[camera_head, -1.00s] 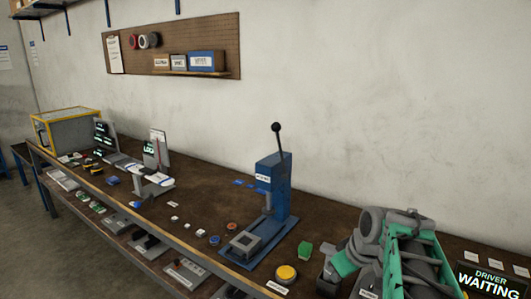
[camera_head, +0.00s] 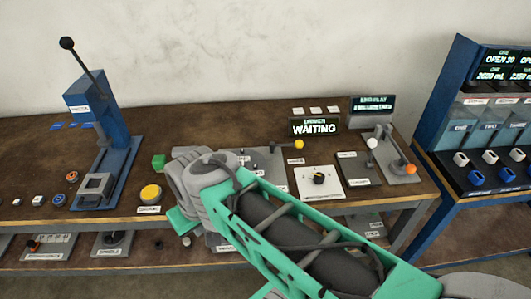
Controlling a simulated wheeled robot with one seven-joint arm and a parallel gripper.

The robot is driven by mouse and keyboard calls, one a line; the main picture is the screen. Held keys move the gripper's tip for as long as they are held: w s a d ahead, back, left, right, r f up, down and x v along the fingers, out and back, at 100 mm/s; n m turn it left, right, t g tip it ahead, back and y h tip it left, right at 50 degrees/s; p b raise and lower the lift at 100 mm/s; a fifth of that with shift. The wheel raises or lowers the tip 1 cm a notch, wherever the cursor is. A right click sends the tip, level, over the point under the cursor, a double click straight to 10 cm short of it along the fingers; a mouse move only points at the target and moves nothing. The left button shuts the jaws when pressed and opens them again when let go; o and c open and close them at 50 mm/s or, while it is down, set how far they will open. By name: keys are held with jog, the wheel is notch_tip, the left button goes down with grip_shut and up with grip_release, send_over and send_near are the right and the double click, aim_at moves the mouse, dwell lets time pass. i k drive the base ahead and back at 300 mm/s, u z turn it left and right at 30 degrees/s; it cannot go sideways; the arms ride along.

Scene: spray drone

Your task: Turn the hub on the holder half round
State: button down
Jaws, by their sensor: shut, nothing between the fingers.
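I cannot make out for sure which thing is the hub or its holder. A white plate (camera_head: 308,187) with a small round dark knob (camera_head: 319,178) on it lies on the bench right of my wrist. A grey plate (camera_head: 264,158) with small parts lies behind my arm and is partly hidden by it. My arm reaches in from the lower right. My gripper (camera_head: 186,238) is at the end of it, over the bench's front edge, small and mostly hidden by my wrist. It looks shut and holds nothing that I can see.
A blue lever press (camera_head: 116,150) stands at the left, with a yellow button (camera_head: 150,193) and a green block (camera_head: 158,162) nearby. A sign reading WAITING (camera_head: 314,126) stands behind. A fixture with an orange ball (camera_head: 410,168) stands at the right. A blue rack (camera_head: 455,95) stands beyond.

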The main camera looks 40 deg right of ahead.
aim_at(251, 157)
jog(key=z, duration=0.85)
jog(key=k, duration=0.2)
jog(key=u, duration=0.7)
jog(key=i, duration=0.6)
jog(key=u, duration=0.1)
